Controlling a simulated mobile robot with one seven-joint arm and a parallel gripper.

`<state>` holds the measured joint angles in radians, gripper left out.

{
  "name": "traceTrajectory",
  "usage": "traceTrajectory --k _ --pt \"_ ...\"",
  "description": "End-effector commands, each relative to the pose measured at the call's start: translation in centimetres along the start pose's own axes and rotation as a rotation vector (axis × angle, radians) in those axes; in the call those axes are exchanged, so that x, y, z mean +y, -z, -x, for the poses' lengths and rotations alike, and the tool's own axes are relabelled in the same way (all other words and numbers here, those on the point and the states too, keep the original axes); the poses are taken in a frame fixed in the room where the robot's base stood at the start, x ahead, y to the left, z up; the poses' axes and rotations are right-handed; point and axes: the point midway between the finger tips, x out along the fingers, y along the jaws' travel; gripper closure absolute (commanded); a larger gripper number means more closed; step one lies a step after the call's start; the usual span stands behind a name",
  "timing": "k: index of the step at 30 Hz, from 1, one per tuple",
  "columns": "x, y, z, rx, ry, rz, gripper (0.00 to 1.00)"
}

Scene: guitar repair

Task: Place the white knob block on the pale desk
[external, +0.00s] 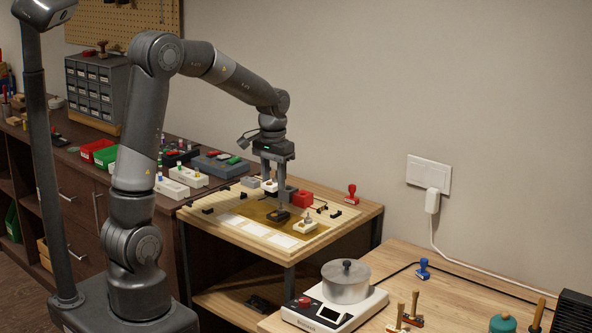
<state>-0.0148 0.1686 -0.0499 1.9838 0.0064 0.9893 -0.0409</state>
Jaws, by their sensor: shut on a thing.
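My gripper (273,184) hangs pointing down over the pale wooden desk (354,220). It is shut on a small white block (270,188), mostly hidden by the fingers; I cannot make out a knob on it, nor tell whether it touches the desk. Another white block with a small knob (305,227) sits at the right of the brown mat on this desk. Two more white blocks with coloured knobs, one in front (171,188) and one behind (188,177), stand on the dark bench to the left.
White cards (257,229) lie along the desk's front.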

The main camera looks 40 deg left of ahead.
Motion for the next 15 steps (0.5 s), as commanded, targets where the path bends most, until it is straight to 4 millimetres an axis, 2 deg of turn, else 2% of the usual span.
traceTrajectory --k 5,15 --pt "2.7 2.0 -0.7 -0.005 -0.010 0.000 0.83" --pt "10.4 6.3 -2.5 -0.013 -0.025 0.012 0.83"
